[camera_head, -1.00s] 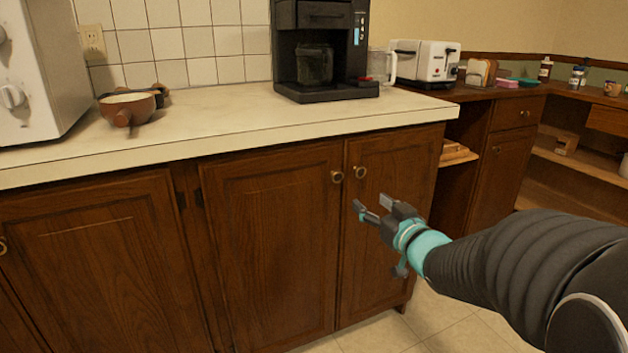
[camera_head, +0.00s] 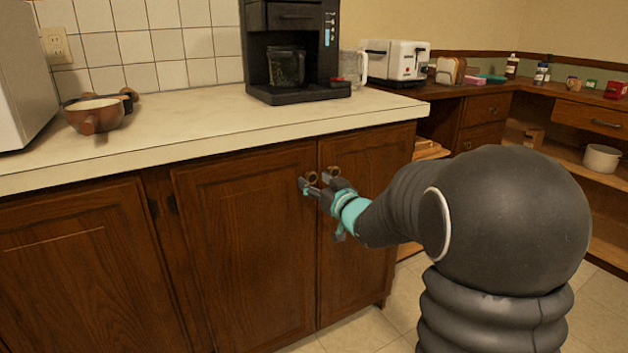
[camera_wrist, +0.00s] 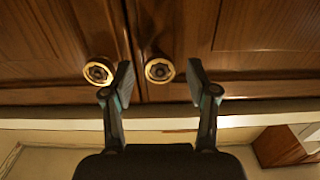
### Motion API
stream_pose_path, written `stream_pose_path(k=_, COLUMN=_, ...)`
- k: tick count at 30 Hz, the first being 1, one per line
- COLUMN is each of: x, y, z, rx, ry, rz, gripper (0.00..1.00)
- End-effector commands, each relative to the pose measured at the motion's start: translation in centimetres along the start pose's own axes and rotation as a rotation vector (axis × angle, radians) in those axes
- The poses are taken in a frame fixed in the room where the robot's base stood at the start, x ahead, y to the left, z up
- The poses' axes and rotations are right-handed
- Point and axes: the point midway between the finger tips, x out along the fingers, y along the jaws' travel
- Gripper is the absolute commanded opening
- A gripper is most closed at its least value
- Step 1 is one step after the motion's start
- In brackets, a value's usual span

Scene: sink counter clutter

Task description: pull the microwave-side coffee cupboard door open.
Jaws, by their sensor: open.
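The left wooden cupboard door (camera_head: 245,250), on the microwave side, is shut beside the right wooden door (camera_head: 355,255). My gripper (camera_head: 318,184) is open at the top of the doors, in front of their two round brass knobs. In the wrist view, which looks upside down, one knob (camera_wrist: 159,70) lies between my open fingers (camera_wrist: 162,85). It appears to be the left door's knob. The other knob (camera_wrist: 99,70) is outside the fingers. In the head view the fingers partly cover both knobs. I see no finger contact on either knob.
The pale countertop (camera_head: 200,130) overhangs the doors. On it stand a black coffee machine (camera_head: 295,45), a brown pot (camera_head: 95,115) and part of a white microwave (camera_head: 20,70). A white toaster (camera_head: 395,60) is further right. Tiled floor (camera_head: 355,330) is clear in front.

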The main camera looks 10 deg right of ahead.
Motion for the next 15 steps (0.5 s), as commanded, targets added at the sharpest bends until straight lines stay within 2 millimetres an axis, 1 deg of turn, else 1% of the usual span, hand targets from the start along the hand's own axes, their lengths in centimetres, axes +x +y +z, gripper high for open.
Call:
stream_pose_path(k=1, x=0.47, y=-0.01, z=0.02, rx=0.000, ry=-0.001, rz=-0.001, gripper=0.58)
stream_pose_path(k=4, x=0.99, y=0.00, z=0.04, rx=0.000, ry=-0.001, rz=0.000, gripper=0.58)
stream_pose_path(k=13, x=1.19, y=0.00, z=0.04, rx=0.000, ry=-0.001, rz=0.001, gripper=0.58)
stream_pose_path(k=14, x=1.18, y=0.00, z=0.03, rx=0.000, ry=-0.001, rz=0.001, gripper=0.56)
stream_pose_path(k=15, x=1.18, y=0.00, z=0.03, rx=0.000, ry=-0.001, rz=0.001, gripper=0.46)
